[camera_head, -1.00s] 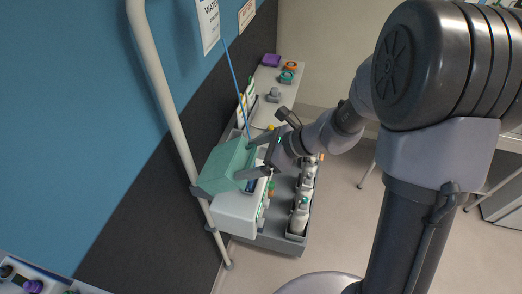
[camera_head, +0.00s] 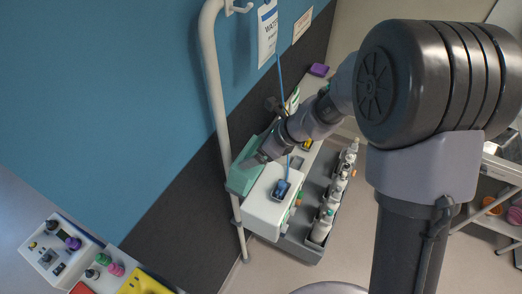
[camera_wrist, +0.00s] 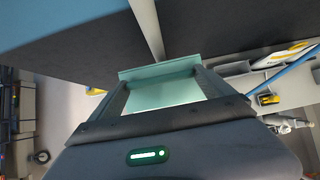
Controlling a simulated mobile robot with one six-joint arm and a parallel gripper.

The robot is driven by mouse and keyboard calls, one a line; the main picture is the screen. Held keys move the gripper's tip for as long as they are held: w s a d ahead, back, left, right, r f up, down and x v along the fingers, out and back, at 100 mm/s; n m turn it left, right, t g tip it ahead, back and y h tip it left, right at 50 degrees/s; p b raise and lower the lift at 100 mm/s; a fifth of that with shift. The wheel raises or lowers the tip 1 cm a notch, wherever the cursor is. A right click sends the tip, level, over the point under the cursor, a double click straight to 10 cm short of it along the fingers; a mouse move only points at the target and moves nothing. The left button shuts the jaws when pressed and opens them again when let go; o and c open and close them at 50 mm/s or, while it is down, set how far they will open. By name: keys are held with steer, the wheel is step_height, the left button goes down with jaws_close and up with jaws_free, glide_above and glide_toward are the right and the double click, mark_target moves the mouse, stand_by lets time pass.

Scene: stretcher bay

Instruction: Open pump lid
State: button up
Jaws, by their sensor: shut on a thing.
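The pump is a white box (camera_head: 262,216) fixed beside a pale vertical pole in the head view. Its teal lid (camera_head: 240,180) stands raised on the pole side, leaving part of the white top and a dark blue part (camera_head: 282,189) uncovered. My gripper (camera_head: 250,160) is at the lid, its fingers shut on it. In the wrist view the teal lid (camera_wrist: 165,94) lies between the two fingers of my gripper (camera_wrist: 160,82). The hinge is hidden.
The pole (camera_head: 217,85) rises close to the lid. A grey rack (camera_head: 300,243) of several bottles stands right of the pump. A hanging sign (camera_head: 267,32) is on the wall behind. A panel with coloured knobs (camera_head: 55,250) is at lower left.

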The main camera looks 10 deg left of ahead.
steer(key=shift+w+a+r, duration=0.15)
steer(key=o, duration=1.8)
steer(key=v, duration=1.7)
steer(key=shift+r, duration=0.15)
steer(key=s+d+f+n+t+h+b, duration=0.1)
steer(key=s+d+f+n+b, duration=0.2)
steer(key=s+f+n+b, duration=0.3)
steer(key=s+d+f+n+t+h+b, duration=0.1)
steer(key=s+f+n+b, duration=0.4)
steer(key=f+b, duration=1.2)
steer(key=s+d+f+n+t+h+b, duration=0.1)
steer(key=s+d+f+n+h+b, duration=0.2)
steer(key=s+f+n+b, duration=0.3)
steer(key=shift+s+d+f+n+b, duration=0.1)
steer(key=shift+s+d+f+b, duration=0.2)
steer(key=shift+f+b, duration=0.95)
steer(key=shift+s+d+f+n+b, duration=0.1)
steer(key=shift+s+d+f+b, duration=0.3)
steer(key=shift+b, duration=1.5)
steer(key=shift+s+d+f+n+b, duration=0.1)
steer(key=shift+s+f+b, duration=0.3)
steer(key=shift+f+b, duration=0.95)
